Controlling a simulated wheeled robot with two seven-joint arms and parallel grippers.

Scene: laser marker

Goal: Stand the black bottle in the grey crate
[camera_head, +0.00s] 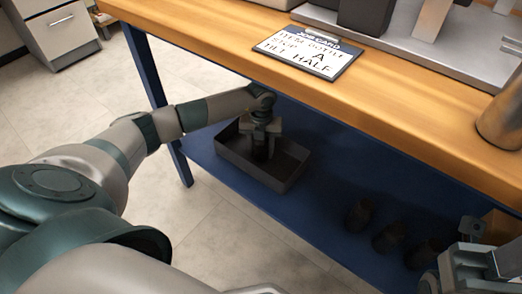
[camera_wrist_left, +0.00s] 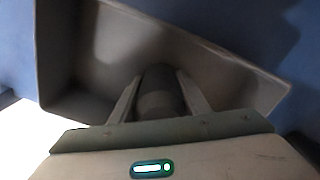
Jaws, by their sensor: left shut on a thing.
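The grey crate (camera_head: 243,172) sits on the blue lower shelf under the workbench, with its open top facing up. In the left wrist view the crate (camera_wrist_left: 215,57) fills most of the upper picture. My left gripper (camera_head: 262,128) is over the crate, shut on the black bottle (camera_head: 260,153). In the left wrist view the bottle (camera_wrist_left: 158,92) is between the two fingers (camera_wrist_left: 158,98). It looks about upright and lies within the crate's outline; I cannot tell whether it touches the crate floor. My right gripper (camera_head: 480,262) is at the lower right; its jaws are unclear.
Several dark cylinders, including this one (camera_head: 360,214), stand on the blue shelf (camera_head: 312,185) right of the crate. The wooden bench top (camera_head: 400,100) overhangs the shelf. On it lies a job card clipboard (camera_head: 308,52). A metal cylinder (camera_head: 502,118) stands at its right.

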